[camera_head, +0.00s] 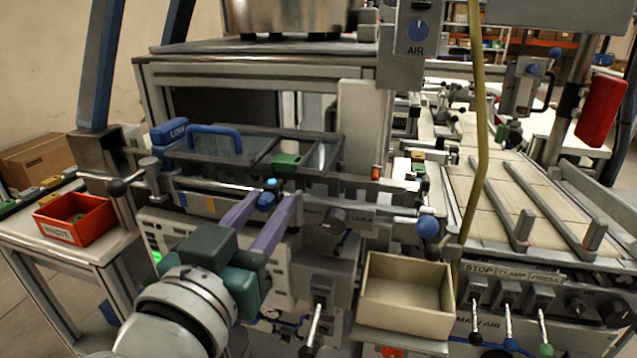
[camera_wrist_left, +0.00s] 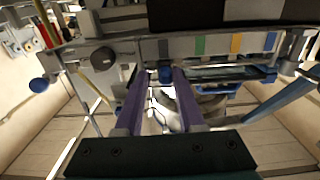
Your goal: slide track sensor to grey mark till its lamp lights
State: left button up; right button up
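The track (camera_head: 225,187) runs across the front of the machine with coloured marks below it. In the left wrist view the marks are a grey-blue one (camera_wrist_left: 163,49), a green one (camera_wrist_left: 200,45), an orange one (camera_wrist_left: 236,43) and a blue one (camera_wrist_left: 270,41). A small blue part (camera_head: 266,201), seemingly the sensor, sits on the track; it also shows in the left wrist view (camera_wrist_left: 165,75). My left gripper (camera_head: 269,203) has its purple fingers apart on either side of it, with a gap visible. I cannot make out a lit sensor lamp. My right gripper is out of view.
A beige open box (camera_head: 405,318) stands below right. A red waste bin (camera_head: 75,219) is on the left table. A blue handle (camera_head: 216,130) is above the track.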

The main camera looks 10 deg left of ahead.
pick_arm(q)
jog(key=shift+o, duration=0.7)
jog(key=shift+a, duration=0.1)
jog(key=shift+s, duration=0.2)
jog(key=s, duration=0.9)
jog(key=shift+s+a, duration=0.15)
jog(key=shift+s, duration=0.15)
